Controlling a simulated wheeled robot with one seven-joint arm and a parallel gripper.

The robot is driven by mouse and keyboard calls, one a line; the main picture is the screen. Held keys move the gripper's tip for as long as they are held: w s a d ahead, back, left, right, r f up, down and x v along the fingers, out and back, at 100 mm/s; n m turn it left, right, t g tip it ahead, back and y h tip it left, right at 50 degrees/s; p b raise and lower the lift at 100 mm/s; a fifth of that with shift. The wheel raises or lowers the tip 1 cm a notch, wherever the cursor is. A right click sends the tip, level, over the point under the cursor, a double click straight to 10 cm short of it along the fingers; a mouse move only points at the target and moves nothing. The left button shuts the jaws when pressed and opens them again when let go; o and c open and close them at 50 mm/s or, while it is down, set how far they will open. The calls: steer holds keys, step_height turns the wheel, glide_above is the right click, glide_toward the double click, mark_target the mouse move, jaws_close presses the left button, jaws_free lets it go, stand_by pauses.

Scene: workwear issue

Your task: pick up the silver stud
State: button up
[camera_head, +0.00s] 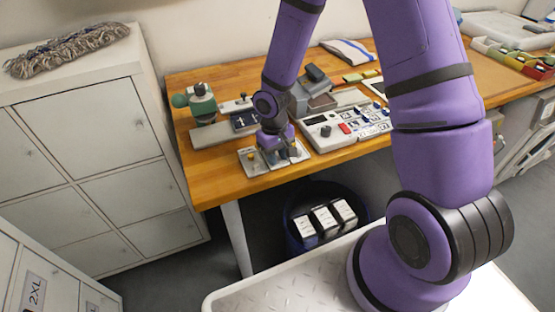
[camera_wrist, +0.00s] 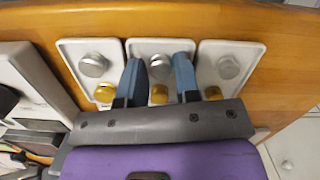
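Three white trays (camera_wrist: 207,88) lie side by side, each with a round silver stud and a brass-coloured stud. The wrist view shows a left silver stud (camera_wrist: 94,65), a middle silver stud (camera_wrist: 160,66) and a right silver stud (camera_wrist: 228,67). My gripper (camera_wrist: 159,62) is over the middle tray, its blue-grey fingers apart on either side of the middle silver stud. I cannot tell whether they touch it. The brass stud (camera_wrist: 159,94) of that tray shows between the fingers, nearer the palm. In the head view my gripper (camera_head: 283,154) hides most of the middle tray.
The trays lie near the front edge of the wooden table (camera_head: 225,178). A grey-white panel with switches (camera_head: 345,125) stands to their right, and a green device (camera_head: 198,102) at the back left. A dark bin with white boxes (camera_head: 325,218) is below. White cabinets (camera_head: 85,150) stand left.

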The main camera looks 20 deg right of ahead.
jaws_close()
steer(key=shift+r, duration=0.1)
